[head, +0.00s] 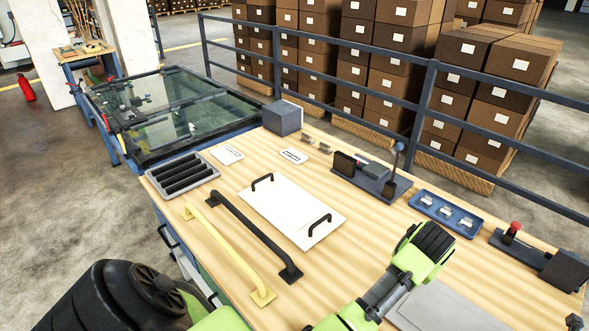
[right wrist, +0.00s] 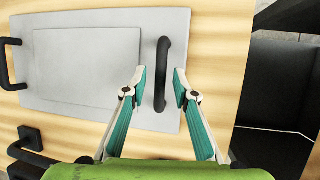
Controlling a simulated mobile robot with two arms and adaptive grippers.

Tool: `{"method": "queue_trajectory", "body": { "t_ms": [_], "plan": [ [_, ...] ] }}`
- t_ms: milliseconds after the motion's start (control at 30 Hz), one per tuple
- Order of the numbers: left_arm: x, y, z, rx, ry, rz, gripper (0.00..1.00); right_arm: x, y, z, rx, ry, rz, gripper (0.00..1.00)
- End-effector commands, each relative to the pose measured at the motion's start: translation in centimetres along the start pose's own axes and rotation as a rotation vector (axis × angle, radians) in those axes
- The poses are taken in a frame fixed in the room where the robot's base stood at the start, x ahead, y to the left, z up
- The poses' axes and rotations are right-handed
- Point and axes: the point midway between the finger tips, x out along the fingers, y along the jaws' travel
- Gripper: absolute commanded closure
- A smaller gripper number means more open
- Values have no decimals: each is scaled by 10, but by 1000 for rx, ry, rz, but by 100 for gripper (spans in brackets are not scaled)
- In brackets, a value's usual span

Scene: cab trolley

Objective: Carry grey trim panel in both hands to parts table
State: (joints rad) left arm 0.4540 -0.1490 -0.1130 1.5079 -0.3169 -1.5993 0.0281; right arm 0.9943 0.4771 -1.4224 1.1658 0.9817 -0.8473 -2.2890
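The grey trim panel (right wrist: 85,60) lies flat on the wooden table, with a raised rectangle and a black handle at each end. The far handle (right wrist: 7,64) shows at the left edge of the right wrist view. The near handle (right wrist: 163,75) stands between the fingertips of my right gripper (right wrist: 161,84), which is open with a finger on each side and visible gaps. In the head view only part of the grey panel (head: 455,308) shows at the bottom right, behind my right arm. My left gripper is not in view.
A white panel with handles (head: 285,210), a yellow bar (head: 228,250) and a black bar (head: 250,232) lie on the table (head: 365,235). Railing (head: 430,80) and stacked boxes are behind.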

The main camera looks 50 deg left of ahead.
Motion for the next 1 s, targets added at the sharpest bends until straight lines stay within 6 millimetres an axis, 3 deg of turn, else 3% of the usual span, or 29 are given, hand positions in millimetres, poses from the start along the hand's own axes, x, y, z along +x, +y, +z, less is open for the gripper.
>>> {"method": "queue_trajectory", "body": {
  "t_ms": [300, 500, 700, 1000],
  "plan": [
    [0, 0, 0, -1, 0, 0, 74, -57, -1, 1, -1, -3, 0, 74],
    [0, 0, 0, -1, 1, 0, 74, -85, -1, 1, -1, -2, -1, 74],
    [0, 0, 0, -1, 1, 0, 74, -96, -1, 0, 0, -1, -2, 74],
    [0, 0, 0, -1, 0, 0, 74, -96, 0, 0, 0, -1, -2, 74]
  ]
}}
